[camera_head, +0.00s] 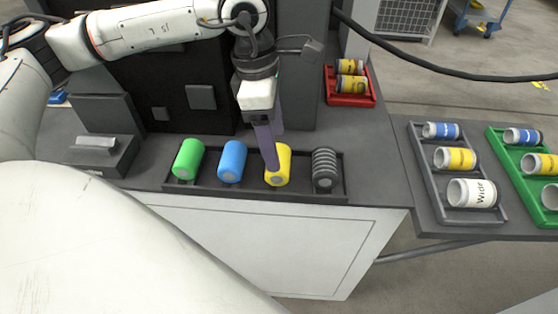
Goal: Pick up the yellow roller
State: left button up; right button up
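The yellow roller (283,163) lies in the long dark tray (255,193) at the front edge of the grey bench, between the blue roller (231,161) and a dark ribbed roller (325,169). A green roller (188,158) lies at the tray's left end. My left gripper (270,168) points down at the yellow roller, with a purple-grey finger overlapping its upper left side. I cannot tell whether it touches or grips the roller, as the other finger is hidden. My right gripper is not in view.
A red tray (350,100) with yellow-labelled cans stands behind on the right. On the right-hand table are a grey tray (484,214) of cans and a green tray (503,156). A dark block fixture (101,155) is at left. A black cable crosses the upper right.

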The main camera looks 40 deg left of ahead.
pick_arm(q)
jog(key=shift+w+d+f+p, duration=0.15)
jog(key=shift+f+p, duration=0.1)
jog(key=shift+f, duration=1.15)
jog(key=shift+w+d+f+p, duration=0.1)
jog(key=shift+d+f+p, duration=0.1)
jog(key=shift+f, duration=1.15)
jog(key=c, duration=0.8)
